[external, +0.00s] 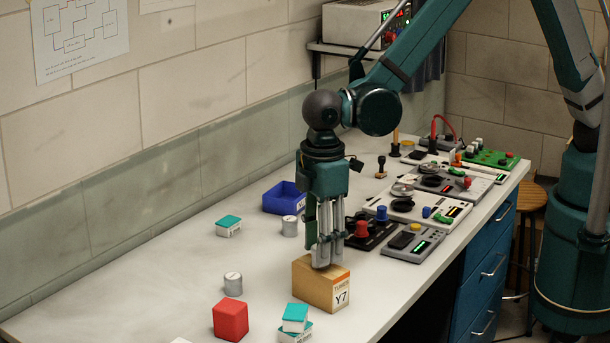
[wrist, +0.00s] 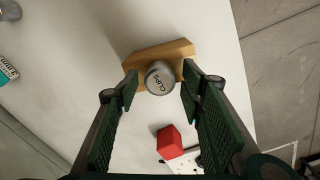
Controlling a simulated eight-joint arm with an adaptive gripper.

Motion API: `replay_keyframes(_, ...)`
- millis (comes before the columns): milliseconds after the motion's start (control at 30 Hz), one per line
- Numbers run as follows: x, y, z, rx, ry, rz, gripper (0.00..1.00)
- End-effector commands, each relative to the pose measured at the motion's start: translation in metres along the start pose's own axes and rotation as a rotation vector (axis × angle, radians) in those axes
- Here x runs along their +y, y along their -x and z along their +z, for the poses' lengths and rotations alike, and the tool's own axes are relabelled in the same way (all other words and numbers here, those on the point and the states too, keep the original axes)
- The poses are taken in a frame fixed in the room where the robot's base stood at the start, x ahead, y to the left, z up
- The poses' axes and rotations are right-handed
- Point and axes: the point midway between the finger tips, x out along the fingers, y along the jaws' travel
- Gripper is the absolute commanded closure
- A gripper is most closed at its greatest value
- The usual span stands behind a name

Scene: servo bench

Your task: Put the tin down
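A silver tin (wrist: 160,78) with CLIPS on its lid is between my fingers in the wrist view. It appears to stand upright on the wooden box (external: 318,288), which is marked TUBES and Y7; the box top (wrist: 175,49) shows behind the tin. My gripper (wrist: 160,84) points down over the box, with a narrow gap showing between each finger and the tin, so it looks open around it. In the external view the fingers of my gripper (external: 325,258) reach down to the box top and largely hide the tin.
A red block (external: 231,320) and teal-topped small boxes (external: 295,318) are near the wooden box. Two other grey tins (external: 233,284) (external: 290,226) and a blue bin (external: 284,197) stand to the left and behind. Electronic devices (external: 413,246) crowd the right side. The bench's left is mostly clear.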

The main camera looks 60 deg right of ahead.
Motion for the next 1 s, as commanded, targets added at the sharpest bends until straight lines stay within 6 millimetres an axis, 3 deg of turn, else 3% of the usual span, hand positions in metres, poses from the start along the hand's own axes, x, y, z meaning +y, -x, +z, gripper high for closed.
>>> replay_keyframes(600, 0.000, 0.083, 0.000, 0.000, 0.000, 0.000, 0.61)
replay_keyframes(1000, 0.000, 0.103, 0.001, 0.000, 0.000, 0.000, 0.61)
